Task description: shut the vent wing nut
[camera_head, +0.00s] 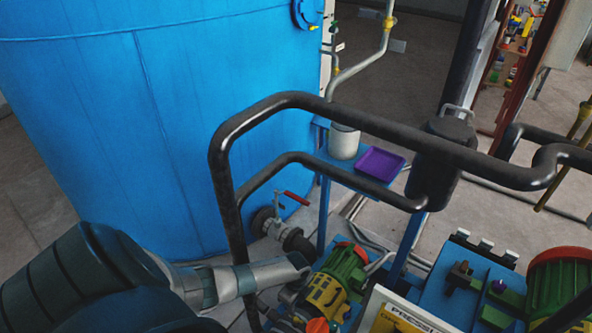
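I cannot pick out the vent wing nut for certain. A small dark fitting (459,277) and a purple knob (498,286) stand on top of a blue unit (440,290) at the lower right; either is too small to name surely. My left gripper (303,266) reaches in from the lower left, behind the black rail and beside a green and yellow pump (335,275). It appears to hold nothing, but its finger gap is not clear. It is well left of the blue unit. My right gripper is not in view.
A bent black rail (370,128) crosses the middle. A large blue tank (150,120) fills the left. A blue shelf behind the rail bears a white cup (344,142) and purple tray (380,163). A black canister (440,165) and red-handled valve (296,198) are near.

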